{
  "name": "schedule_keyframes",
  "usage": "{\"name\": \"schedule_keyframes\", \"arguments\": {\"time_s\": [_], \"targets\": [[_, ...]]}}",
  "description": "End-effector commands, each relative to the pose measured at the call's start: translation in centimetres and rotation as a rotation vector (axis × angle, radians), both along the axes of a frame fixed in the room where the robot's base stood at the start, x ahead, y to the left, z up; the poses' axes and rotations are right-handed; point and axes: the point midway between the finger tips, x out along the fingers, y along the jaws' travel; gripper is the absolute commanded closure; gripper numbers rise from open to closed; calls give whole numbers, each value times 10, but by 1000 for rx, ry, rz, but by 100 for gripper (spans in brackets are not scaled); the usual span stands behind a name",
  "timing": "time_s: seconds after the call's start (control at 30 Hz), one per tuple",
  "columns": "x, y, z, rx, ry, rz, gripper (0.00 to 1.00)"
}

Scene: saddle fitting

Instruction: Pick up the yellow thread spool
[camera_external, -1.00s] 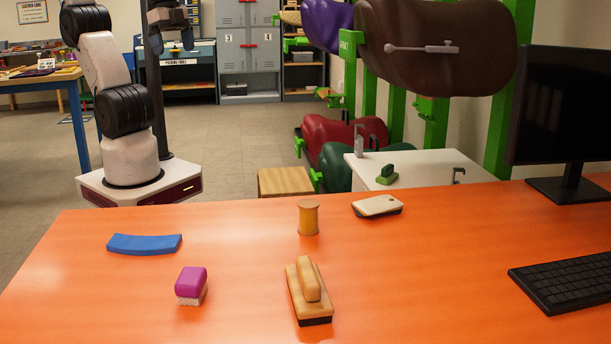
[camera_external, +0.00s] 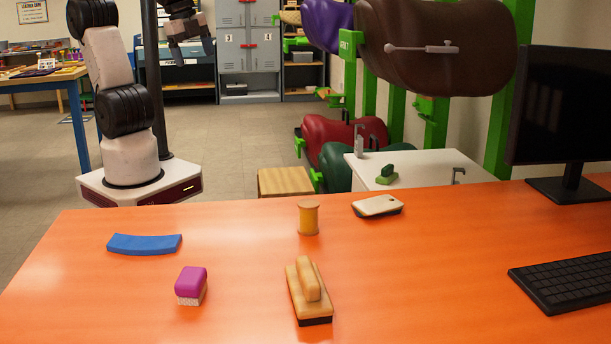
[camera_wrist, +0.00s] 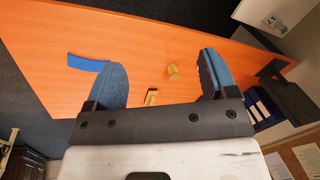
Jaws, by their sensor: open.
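The yellow thread spool (camera_external: 308,218) stands upright on the orange table, near its far edge in the external view. In the wrist view the spool (camera_wrist: 172,71) shows beyond my fingers, between them and well apart from them. My gripper (camera_external: 187,58) hangs in the air at the upper left of the external view, far behind the table edge. In the wrist view my gripper (camera_wrist: 163,75) has its two blue fingers spread wide with nothing between them.
On the orange table (camera_external: 400,270) are a blue curved piece (camera_external: 145,244), a magenta-topped brush (camera_external: 191,285), a wooden-handled block (camera_external: 308,292), and a cream-topped block (camera_external: 377,206). A monitor (camera_external: 560,110) and keyboard (camera_external: 565,283) occupy the right. Table space around the spool is clear.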

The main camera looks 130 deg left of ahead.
Motion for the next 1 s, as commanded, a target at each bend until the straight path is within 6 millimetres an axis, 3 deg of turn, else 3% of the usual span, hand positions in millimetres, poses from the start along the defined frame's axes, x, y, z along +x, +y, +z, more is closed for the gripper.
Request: {"name": "schedule_keyframes", "arguments": {"time_s": [0.57,1.0], "targets": [[108,11,-51,383,240,-416,21],[196,-2,-103,662,409,-755,21]]}}
